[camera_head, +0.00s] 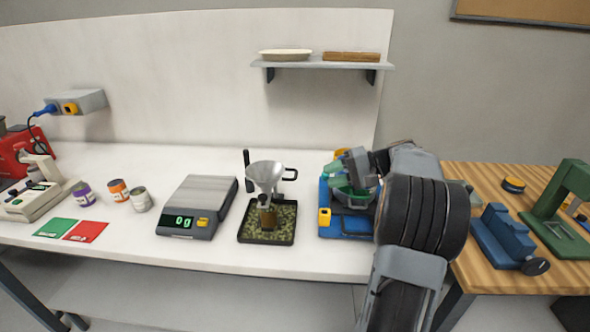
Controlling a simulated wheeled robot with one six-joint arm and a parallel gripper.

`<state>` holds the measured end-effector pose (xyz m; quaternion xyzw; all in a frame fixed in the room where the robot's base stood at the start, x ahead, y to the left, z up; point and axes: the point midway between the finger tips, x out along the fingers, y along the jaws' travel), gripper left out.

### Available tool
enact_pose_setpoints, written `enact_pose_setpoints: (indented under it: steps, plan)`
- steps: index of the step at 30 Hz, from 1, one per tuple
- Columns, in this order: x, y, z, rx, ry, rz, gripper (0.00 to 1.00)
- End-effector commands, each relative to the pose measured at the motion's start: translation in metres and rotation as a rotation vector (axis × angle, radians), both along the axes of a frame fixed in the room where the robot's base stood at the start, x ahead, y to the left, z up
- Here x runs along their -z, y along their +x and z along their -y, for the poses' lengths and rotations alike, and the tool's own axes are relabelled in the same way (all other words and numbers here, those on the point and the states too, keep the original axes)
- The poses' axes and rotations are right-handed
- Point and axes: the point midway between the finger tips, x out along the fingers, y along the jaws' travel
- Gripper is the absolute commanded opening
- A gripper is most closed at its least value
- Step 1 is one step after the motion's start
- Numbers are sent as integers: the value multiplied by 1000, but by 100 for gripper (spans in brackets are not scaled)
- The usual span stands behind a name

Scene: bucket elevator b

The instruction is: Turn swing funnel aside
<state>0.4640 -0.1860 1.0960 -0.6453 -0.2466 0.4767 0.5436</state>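The swing funnel (265,174) is a metal cone on a black support, in the middle of the white bench. It sits over a dark tray (266,238) with a speckled greenish inside.
The blue machine (346,226) stands right of the tray, close to my arm. A scale (196,207) reading 0g is left of the tray. Cans, coloured cards and a red machine (12,150) are further left. A wooden table (490,280) with a blue vise is at right.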

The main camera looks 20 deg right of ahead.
Motion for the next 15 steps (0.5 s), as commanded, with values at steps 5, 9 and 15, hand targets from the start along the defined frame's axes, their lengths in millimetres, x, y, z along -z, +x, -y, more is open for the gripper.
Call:
enact_pose_setpoints:
  steps: [5, 9, 15]
  plan:
    - [-13, 3, 30, 29, 77, 92, 34]
    - [-12, 10, 20, 28, 89, 110, 34]
    - [-3, 28, -13, 28, 87, 107, 34]
